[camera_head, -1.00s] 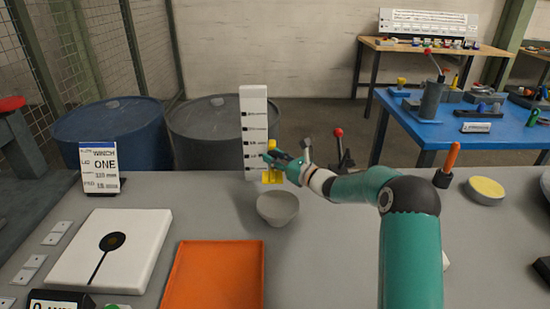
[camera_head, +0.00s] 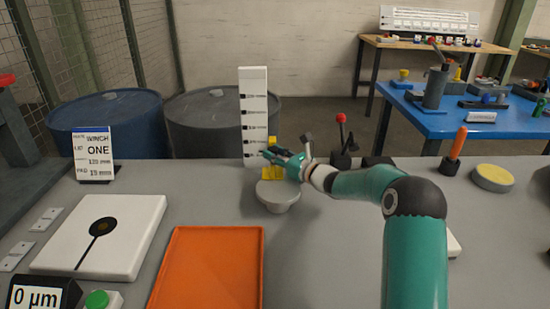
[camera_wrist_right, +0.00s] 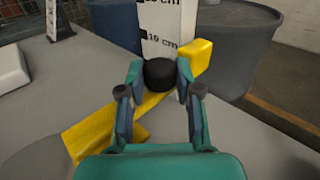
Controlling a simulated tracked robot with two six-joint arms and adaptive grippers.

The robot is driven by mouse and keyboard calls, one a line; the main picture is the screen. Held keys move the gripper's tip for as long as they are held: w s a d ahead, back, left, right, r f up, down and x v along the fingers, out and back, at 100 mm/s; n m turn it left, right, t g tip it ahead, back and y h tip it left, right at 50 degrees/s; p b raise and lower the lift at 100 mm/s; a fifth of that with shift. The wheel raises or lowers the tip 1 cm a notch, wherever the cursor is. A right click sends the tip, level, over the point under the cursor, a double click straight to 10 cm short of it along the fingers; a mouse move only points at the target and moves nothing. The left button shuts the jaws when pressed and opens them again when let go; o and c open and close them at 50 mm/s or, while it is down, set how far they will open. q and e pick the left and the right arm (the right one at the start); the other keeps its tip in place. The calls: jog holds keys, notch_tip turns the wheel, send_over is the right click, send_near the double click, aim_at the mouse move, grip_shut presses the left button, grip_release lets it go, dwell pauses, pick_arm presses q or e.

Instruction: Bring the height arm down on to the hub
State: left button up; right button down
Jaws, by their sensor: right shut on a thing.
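The height gauge is a white upright scale (camera_head: 254,115) with black marks, standing on the grey bench. Its yellow height arm (camera_head: 271,143) shows beside the scale, low down; it also crosses the right wrist view as a slanted yellow bar (camera_wrist_right: 193,65). My right gripper (camera_head: 268,155) is at the arm, shut on its black knob (camera_wrist_right: 159,73), with one finger on each side. A grey round piece (camera_head: 278,189), probably the hub, stands just in front of and below the gripper. The gap between arm and hub is hard to judge. My left gripper is not in view.
An orange tray (camera_head: 212,232) lies in front of the hub. A white plate (camera_head: 140,215) with a dark disc is at the left. A red-knobbed lever (camera_head: 341,140), an orange-handled tool (camera_head: 457,148) and a yellow-topped disc (camera_head: 493,178) stand right.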

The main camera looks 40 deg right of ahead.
jog(key=c, duration=0.8)
grip_release()
jog(key=shift+s, duration=0.1)
jog(key=s, duration=0.4)
jog(key=s+d, duration=0.1)
jog(key=s, duration=0.6)
jog(key=shift+s+d, duration=0.25)
jog(key=shift+s, duration=0.15)
